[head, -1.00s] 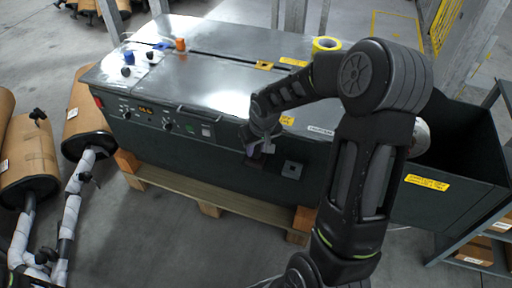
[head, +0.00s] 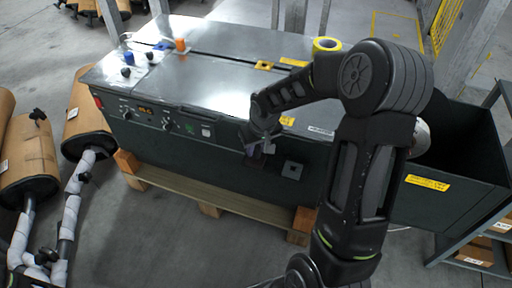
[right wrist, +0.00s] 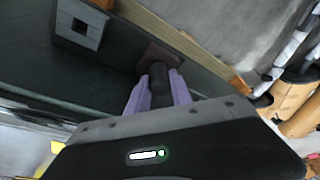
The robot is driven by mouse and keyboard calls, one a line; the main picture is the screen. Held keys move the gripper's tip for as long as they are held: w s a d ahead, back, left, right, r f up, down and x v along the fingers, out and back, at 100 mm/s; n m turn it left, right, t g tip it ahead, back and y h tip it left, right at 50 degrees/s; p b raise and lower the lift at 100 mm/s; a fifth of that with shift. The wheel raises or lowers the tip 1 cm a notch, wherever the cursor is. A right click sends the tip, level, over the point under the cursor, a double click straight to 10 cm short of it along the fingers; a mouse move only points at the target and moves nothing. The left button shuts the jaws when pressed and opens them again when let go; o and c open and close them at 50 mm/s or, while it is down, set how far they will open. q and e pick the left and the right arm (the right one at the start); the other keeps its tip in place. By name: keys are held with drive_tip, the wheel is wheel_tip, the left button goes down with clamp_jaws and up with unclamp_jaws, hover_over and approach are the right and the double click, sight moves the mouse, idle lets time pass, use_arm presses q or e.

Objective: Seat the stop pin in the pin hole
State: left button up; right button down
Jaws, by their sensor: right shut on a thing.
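My right gripper (head: 259,149) is at the front wall of the dark green machine (head: 225,150). In the right wrist view its lilac fingers (right wrist: 157,88) are shut on a short dark cylinder, which looks like the stop pin (right wrist: 158,78). The pin's far end points at a brownish square plate (right wrist: 160,56) on the machine's wall. The pin's tip and any hole there are hidden, so I cannot tell how deep it sits. A grey square plate with a dark square centre (head: 292,170) is on the wall right of the gripper; it also shows in the right wrist view (right wrist: 80,26). My left gripper is out of view.
The machine stands on a wooden pallet (head: 180,188). Yellow tape (head: 327,44) and an orange part (head: 180,45) lie on its top. Brown-wrapped mufflers (head: 25,150) stand at the left, and a shelf (head: 470,245) at the right. Floor in front of the pallet is clear.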

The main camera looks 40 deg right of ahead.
drive_tip(key=shift+f+b, duration=0.45)
drive_tip(key=shift+b, duration=0.05)
idle(0.6)
drive_tip(key=c, duration=1.1)
unclamp_jaws()
drive_tip(key=shift+o, duration=0.2)
drive_tip(key=shift+r, duration=0.1)
drive_tip(key=p+v, duration=0.1)
drive_tip(key=v, duration=0.6)
drive_tip(key=shift+r, duration=0.3)
